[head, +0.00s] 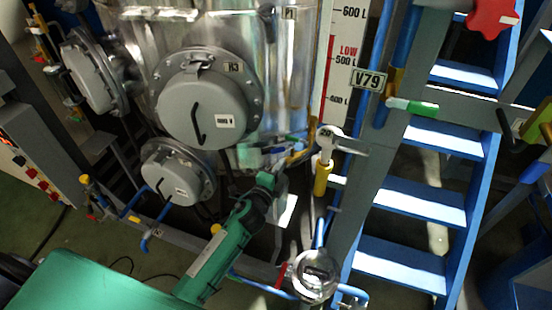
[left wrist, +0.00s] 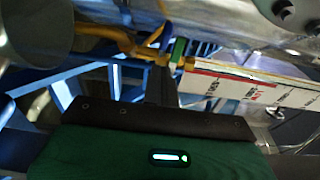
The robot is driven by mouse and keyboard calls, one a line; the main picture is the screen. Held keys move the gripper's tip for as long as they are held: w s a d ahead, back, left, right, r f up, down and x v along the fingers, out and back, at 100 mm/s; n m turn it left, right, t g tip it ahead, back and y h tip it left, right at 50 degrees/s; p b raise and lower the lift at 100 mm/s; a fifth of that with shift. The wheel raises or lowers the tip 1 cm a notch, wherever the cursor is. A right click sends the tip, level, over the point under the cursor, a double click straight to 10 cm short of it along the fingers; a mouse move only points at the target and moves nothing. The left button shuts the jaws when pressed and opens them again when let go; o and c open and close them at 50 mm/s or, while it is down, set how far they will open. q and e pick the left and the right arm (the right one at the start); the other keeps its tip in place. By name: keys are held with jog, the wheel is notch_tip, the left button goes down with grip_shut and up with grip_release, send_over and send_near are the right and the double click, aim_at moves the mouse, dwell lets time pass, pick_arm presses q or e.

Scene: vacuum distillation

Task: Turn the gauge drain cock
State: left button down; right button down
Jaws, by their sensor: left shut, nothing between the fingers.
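The level gauge (head: 327,70) is a white scale with a red band, upright beside the steel vessel. At its lower end in the left wrist view is a small brass cock (left wrist: 187,63) with a green handle (left wrist: 179,49). In the head view this spot is crowded and partly hidden, with a yellow pipe (head: 299,153) there. My left gripper (head: 265,156) is below the vessel, close to the gauge's lower end. Its fingers (left wrist: 162,72) are shut and empty, just beside the green handle; whether they touch it I cannot tell. My right gripper is not in view.
Blue stairs (head: 410,200) stand to the right, with a green-handled valve (head: 413,107) tagged V79 nearby. Round grey manway covers (head: 200,108) project at left. A round flanged fitting (head: 316,275) is below.

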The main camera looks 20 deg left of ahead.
aim_at(282, 150)
pick_arm(q)
jog(key=shift+w+a, duration=0.85)
jog(key=shift+w, duration=0.2)
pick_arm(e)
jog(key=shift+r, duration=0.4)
